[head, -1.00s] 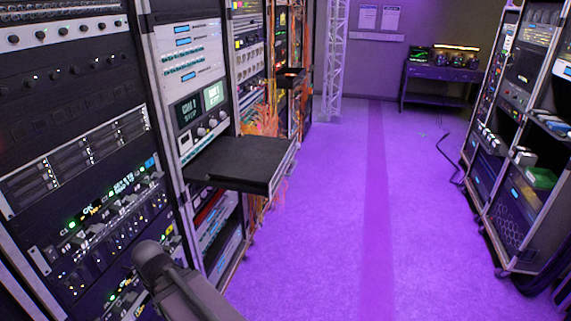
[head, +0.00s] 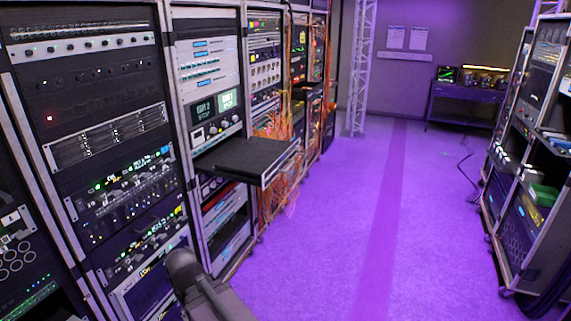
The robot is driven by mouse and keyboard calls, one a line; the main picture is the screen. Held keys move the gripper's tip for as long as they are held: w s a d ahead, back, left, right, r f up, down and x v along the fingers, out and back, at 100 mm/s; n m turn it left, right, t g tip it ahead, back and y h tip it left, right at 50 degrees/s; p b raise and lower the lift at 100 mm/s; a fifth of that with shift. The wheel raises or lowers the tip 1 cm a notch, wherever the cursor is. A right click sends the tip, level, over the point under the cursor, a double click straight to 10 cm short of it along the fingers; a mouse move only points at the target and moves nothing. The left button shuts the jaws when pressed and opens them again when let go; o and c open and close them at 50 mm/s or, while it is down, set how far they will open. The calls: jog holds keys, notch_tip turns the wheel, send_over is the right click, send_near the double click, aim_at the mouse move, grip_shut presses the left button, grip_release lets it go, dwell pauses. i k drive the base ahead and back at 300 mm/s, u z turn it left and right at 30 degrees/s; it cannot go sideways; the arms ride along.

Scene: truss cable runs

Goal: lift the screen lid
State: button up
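A flat black panel, which looks like the closed screen lid (head: 247,156), lies level on a pulled-out tray (head: 277,171) in the second rack from the left. The tray juts out over the aisle at about mid height of the rack. The lid lies down flat, and nothing is touching it. Part of my own dark arm shows at the bottom, below and left of the tray, well apart from it. My gripper is not visible in this view.
A row of equipment racks (head: 110,130) lines the left. Orange cables (head: 283,140) hang just behind the tray. The purple-lit aisle floor (head: 350,230) is clear. Another rack (head: 520,190) stands at the right. A white truss (head: 361,70) and a dark table (head: 462,105) stand at the back.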

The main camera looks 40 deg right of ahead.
aim_at(258, 156)
jog(key=u, duration=0.3)
jog(key=k, duration=0.3)
jog(key=z, duration=1.35)
jog(key=i, duration=1)
jog(key=z, duration=0.05)
jog(key=k, duration=0.65)
